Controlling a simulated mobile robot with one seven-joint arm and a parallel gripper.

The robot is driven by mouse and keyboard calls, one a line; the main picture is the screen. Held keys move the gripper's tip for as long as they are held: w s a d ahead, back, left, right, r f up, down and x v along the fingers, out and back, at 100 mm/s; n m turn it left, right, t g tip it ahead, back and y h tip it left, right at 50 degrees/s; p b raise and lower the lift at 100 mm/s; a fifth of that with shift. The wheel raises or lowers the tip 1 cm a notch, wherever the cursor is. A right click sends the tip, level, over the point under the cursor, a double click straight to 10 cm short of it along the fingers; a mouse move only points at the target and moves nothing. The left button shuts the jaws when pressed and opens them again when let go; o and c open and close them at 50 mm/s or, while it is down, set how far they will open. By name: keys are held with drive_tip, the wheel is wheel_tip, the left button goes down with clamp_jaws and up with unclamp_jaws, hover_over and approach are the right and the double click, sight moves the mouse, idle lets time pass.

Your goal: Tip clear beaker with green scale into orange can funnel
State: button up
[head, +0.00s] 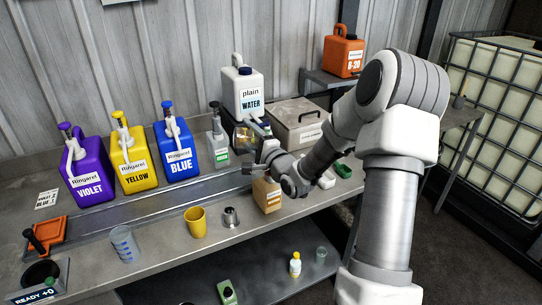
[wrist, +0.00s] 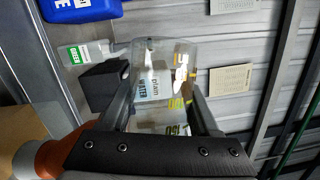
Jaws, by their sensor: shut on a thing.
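My gripper (head: 254,169) is above the bench beside the tan carton, its fingers pointing left. In the wrist view my gripper (wrist: 163,108) is shut on a clear beaker (wrist: 150,55), which stands out between the fingers.
Violet (head: 90,170), yellow (head: 132,160) and blue (head: 178,150) pump cans line the back. The white water can (head: 242,90) stands behind my gripper. A yellow cup (head: 195,222), metal cup (head: 231,217), blue-scaled beaker (head: 124,243) and tan carton (head: 266,194) stand in front.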

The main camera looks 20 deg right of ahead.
drive_tip(key=shift+s+d+r+m+t+h+p, duration=0.15)
drive_tip(key=shift+d+r+m+t, duration=0.25)
drive_tip(key=shift+m, duration=0.6)
drive_tip(key=shift+s+d+r+m+t+h+p, duration=0.15)
drive_tip(key=shift+d+r+m+t, duration=0.2)
drive_tip(key=shift+m, duration=0.65)
idle(0.4)
drive_tip(key=shift+w, duration=0.1)
idle(0.8)
